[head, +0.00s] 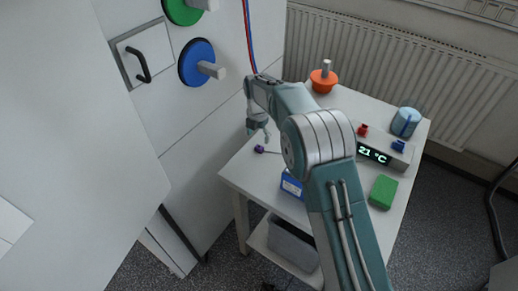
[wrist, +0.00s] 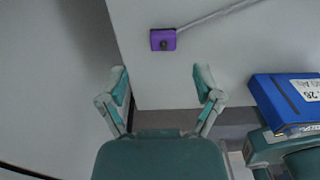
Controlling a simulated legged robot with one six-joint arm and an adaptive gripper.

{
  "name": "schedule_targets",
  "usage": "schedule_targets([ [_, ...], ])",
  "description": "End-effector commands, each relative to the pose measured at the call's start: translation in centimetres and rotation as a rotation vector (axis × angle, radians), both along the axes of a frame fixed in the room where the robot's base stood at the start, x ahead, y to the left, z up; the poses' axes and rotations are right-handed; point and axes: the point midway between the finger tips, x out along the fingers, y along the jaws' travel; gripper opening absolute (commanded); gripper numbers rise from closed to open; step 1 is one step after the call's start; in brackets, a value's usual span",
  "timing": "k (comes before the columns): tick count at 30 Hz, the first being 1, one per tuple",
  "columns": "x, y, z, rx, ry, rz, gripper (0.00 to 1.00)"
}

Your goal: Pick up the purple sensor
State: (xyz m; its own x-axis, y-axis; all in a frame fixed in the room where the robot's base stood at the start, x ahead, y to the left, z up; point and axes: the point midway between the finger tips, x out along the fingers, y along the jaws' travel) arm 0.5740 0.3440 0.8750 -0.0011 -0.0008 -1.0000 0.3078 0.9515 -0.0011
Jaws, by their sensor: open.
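The purple sensor (head: 259,148) is a small block with a thin grey rod or lead running off it, lying on the white table (head: 244,171) near its left edge. In the wrist view the sensor (wrist: 163,40) lies beyond my fingertips, with its lead going up to the right. My gripper (wrist: 162,80) is open and empty, its two fingers apart and pointing toward the table edge and the sensor. In the head view my gripper (head: 257,124) hangs above and close to the sensor, apart from it.
A blue box (head: 291,185) with a white label stands right of the sensor, partly behind my arm. A display unit reading 21 °C (head: 374,155), a green block (head: 383,192), an orange knob-topped piece (head: 323,80) and a blue cylinder (head: 405,122) are on the table. A white cabinet wall (head: 190,110) rises left.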

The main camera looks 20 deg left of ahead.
Motion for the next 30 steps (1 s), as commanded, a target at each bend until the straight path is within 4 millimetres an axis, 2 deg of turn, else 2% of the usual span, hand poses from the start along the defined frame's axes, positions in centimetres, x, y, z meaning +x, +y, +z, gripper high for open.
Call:
schedule_targets([
  [5, 0.0, -0.2, -1.5, -0.002, 0.003, -0.001, 0.83],
  [12, 0.1, -0.4, -5.0, -0.002, 0.002, -0.001, 0.83],
  [19, 0.1, -0.4, -5.3, 0.0, 0.0, -0.001, 0.83],
  [20, 0.1, -0.4, -5.3, 0.0, 0.0, -0.001, 0.78],
  [21, 0.1, -0.4, -5.3, 0.0, 0.0, -0.001, 0.61],
  [23, 0.1, -0.4, -5.3, 0.0, 0.0, -0.001, 0.34],
  [24, 0.1, -0.4, -5.3, 0.0, 0.0, -0.001, 0.16],
  [25, 0.1, -0.4, -5.3, 0.0, 0.0, -0.001, 0.03],
  [26, 0.1, -0.4, -5.3, 0.0, 0.0, -0.001, 0.0],
  [30, 0.1, -0.4, -5.3, -0.001, 0.0, -0.001, 0.0],
])
